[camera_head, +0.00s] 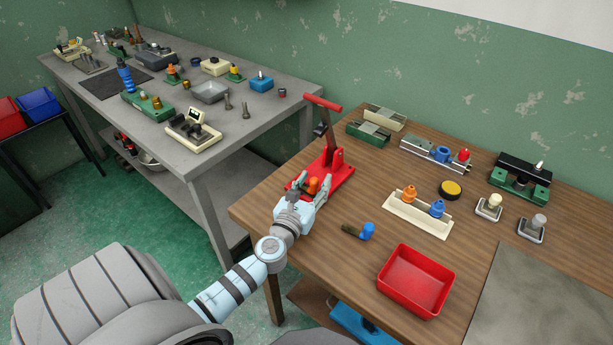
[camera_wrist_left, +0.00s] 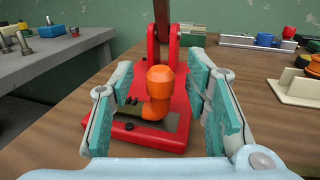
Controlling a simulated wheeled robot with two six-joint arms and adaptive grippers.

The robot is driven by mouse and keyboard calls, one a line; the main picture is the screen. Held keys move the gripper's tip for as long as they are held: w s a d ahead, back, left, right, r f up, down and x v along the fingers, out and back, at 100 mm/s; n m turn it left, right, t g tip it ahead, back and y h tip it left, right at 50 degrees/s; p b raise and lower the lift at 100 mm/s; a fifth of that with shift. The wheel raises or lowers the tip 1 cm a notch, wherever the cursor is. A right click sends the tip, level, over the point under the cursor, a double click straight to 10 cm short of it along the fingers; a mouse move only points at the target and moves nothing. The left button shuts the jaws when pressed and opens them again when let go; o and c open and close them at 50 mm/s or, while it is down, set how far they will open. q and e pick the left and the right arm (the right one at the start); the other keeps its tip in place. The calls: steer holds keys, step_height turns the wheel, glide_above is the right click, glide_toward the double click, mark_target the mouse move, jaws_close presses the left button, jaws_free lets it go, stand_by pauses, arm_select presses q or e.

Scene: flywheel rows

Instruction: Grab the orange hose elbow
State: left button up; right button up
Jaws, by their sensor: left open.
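The orange hose elbow (camera_head: 313,184) stands on the base of a red lever fixture (camera_head: 337,171) on the wooden table. In the left wrist view the elbow (camera_wrist_left: 160,88) shows near the middle, its rounded top up, with a grey plate of the fixture behind its foot. My left gripper (camera_head: 311,187) is open. Its two teal-padded fingers stand on either side of the elbow, with a visible gap on both sides in the wrist view. My right gripper is not in view.
A cream stand (camera_head: 417,216) with orange and blue fittings is to the right. A blue-ended dark part (camera_head: 367,231) and a red tray (camera_head: 416,281) lie nearer. The fixture's lever (camera_head: 323,103) rises behind the elbow. A grey workbench (camera_head: 259,105) stands to the left.

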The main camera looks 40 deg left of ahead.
arm_select(q)
steer(key=shift+w+a, duration=0.1)
steer(key=shift+w, duration=0.2)
steer(key=shift+s, duration=0.1)
jaws_close()
steer(key=shift+r, duration=0.15)
